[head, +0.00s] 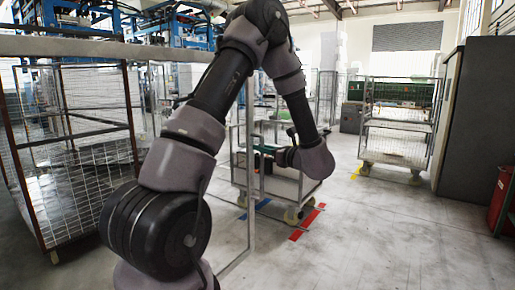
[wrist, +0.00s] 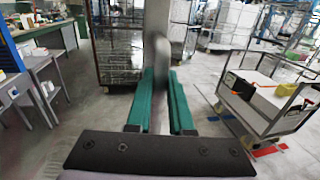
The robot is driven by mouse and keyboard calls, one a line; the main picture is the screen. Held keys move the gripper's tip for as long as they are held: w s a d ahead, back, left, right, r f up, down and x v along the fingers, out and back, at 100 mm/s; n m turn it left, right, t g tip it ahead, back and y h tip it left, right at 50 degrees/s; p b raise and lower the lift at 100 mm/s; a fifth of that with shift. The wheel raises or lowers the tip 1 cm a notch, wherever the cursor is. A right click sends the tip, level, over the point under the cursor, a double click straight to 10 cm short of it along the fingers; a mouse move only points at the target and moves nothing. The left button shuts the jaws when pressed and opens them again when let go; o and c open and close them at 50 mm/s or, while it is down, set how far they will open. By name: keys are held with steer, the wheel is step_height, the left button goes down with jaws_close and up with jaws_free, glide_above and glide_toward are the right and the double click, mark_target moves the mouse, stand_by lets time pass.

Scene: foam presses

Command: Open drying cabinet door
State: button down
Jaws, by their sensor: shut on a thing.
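The drying cabinet door seems to be the see-through panel with a pale grey frame in the head view; its upright edge post (head: 250,215) stands just left of my wrist. In the wrist view a blurred grey upright bar (wrist: 157,45), apparently the door's handle or edge, runs between the green fingers of my gripper (wrist: 160,76). The fingers are closed on it from both sides. In the head view my forearm and wrist hide most of the grip. How far the door stands open is unclear.
A wheeled cart (head: 292,190) stands close behind the post, with red and blue floor marks beside it. A mesh cage (head: 70,140) stands at the left. Another mesh trolley (head: 398,135) and a dark cabinet (head: 475,120) are at the right. The right foreground floor is clear.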

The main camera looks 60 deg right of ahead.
steer(key=shift+s+a, duration=0.1)
steer(key=shift+s, duration=0.4)
steer(key=c, duration=0.8)
jaws_free()
steer(key=v, duration=1)
steer(key=shift+s+a, duration=0.2)
steer(key=shift+s, duration=0.15)
